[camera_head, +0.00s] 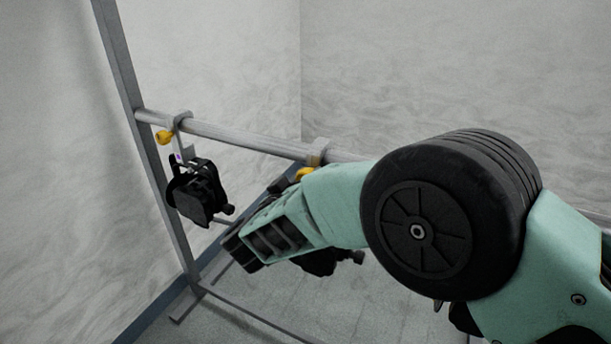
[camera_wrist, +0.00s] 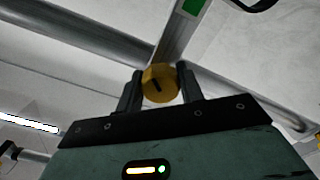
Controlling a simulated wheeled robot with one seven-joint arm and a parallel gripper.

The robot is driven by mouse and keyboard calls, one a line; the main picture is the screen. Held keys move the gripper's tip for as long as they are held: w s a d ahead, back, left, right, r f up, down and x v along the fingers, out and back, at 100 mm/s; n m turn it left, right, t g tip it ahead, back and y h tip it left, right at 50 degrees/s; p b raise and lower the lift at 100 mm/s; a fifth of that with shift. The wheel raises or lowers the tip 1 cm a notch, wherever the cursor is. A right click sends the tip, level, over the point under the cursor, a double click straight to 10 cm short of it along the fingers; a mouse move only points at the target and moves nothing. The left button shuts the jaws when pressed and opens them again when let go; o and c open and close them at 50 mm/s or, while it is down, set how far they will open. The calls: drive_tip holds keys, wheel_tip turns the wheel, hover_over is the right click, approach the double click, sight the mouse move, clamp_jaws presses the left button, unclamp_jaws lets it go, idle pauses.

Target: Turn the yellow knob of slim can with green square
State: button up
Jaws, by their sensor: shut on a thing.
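The yellow knob (camera_wrist: 159,83) sits between the two dark fingers of my gripper (camera_wrist: 160,88) in the wrist view. The fingers are shut on its sides. A dark slanted mark shows on the knob's face. Just above it, a grey bracket carries a green square (camera_wrist: 193,6) at the top edge of the view. In the head view, a yellow knob (camera_head: 304,173) shows beside my arm, under a clamp on the bar. The black can below it (camera_head: 318,264) is mostly hidden behind my arm.
A grey bar (camera_head: 240,138) runs across a metal stand (camera_head: 135,115). To the left hangs another black can (camera_head: 197,192) with a purple square (camera_head: 178,157) and its own yellow knob (camera_head: 164,137). Walls stand behind; the floor between the stand's legs is mostly clear.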

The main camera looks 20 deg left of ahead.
drive_tip(key=shift+r+n, duration=0.15)
drive_tip(key=shift+n, duration=0.45)
drive_tip(key=o, duration=1)
drive_tip(key=s+b, duration=0.1)
drive_tip(key=s, duration=0.4)
drive_tip(key=s+a+b, duration=0.1)
drive_tip(key=s, duration=0.5)
drive_tip(key=s+b, duration=0.1)
drive_tip(key=s, duration=0.5)
drive_tip(key=shift+s+a, duration=0.2)
